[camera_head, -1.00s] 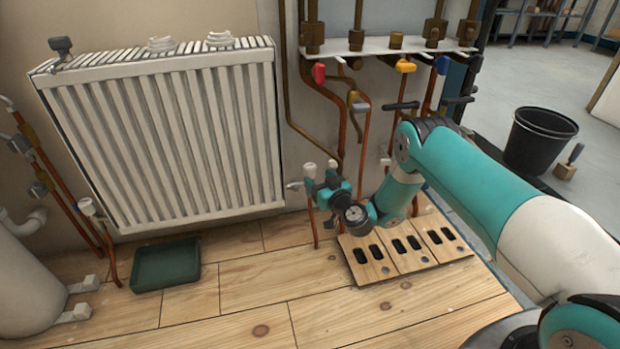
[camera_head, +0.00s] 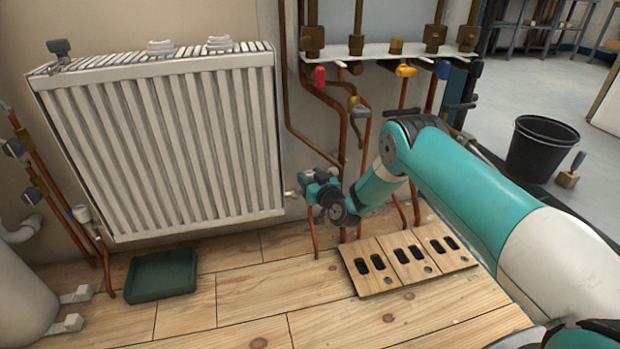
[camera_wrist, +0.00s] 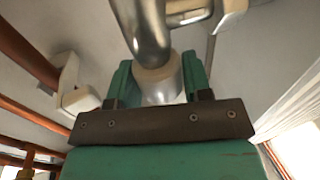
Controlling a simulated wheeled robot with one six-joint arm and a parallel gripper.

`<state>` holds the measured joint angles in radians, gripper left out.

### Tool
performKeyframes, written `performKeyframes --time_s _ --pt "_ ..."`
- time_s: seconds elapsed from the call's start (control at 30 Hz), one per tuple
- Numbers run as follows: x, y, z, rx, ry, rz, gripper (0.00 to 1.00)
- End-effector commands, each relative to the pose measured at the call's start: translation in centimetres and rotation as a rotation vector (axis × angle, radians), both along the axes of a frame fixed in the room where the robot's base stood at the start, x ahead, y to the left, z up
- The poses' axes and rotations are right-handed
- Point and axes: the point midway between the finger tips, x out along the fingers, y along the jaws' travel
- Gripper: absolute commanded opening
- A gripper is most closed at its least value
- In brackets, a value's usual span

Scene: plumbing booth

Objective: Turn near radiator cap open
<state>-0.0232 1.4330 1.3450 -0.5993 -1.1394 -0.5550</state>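The near radiator cap (camera_wrist: 160,82) is a pale round cap between the two green fingers of my gripper (camera_wrist: 158,92) in the wrist view. A bent silver valve pipe (camera_wrist: 147,35) runs up beyond the cap. The fingers lie close along both sides of the cap; whether they press on it is unclear. In the head view my gripper (camera_head: 318,187) is at the lower right corner of the white radiator (camera_head: 165,150) and hides the cap. A short pipe stub (camera_head: 291,194) shows between radiator and gripper.
Copper pipes (camera_head: 362,150) and a manifold with coloured handles (camera_head: 404,70) stand right of my gripper. A slotted wooden panel (camera_head: 385,283) and green tray (camera_head: 160,276) lie on the floor. Another white-capped valve (camera_head: 83,214) is at the radiator's lower left. A black bucket (camera_head: 540,148) stands right.

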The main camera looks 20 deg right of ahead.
Motion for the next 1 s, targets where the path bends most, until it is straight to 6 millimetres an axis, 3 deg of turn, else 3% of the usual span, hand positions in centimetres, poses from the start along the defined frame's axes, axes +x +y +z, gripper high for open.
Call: performKeyframes --time_s 0.03,0.1,0.13,0.37,0.73,1.0 --pt "-0.01 0.0 -0.02 0.0 0.0 0.0 0.33" --pt "-0.02 -0.01 -0.03 0.0 0.0 0.0 0.17" --pt "-0.02 -0.01 -0.03 0.0 0.0 0.0 0.16" --pt "0.1 -0.19 -0.51 0.001 0.008 0.03 0.16" --pt "0.12 -0.25 -0.6 0.0 -0.001 0.326 0.16" --pt "-0.03 -0.1 -0.14 -0.001 0.001 0.399 0.16"
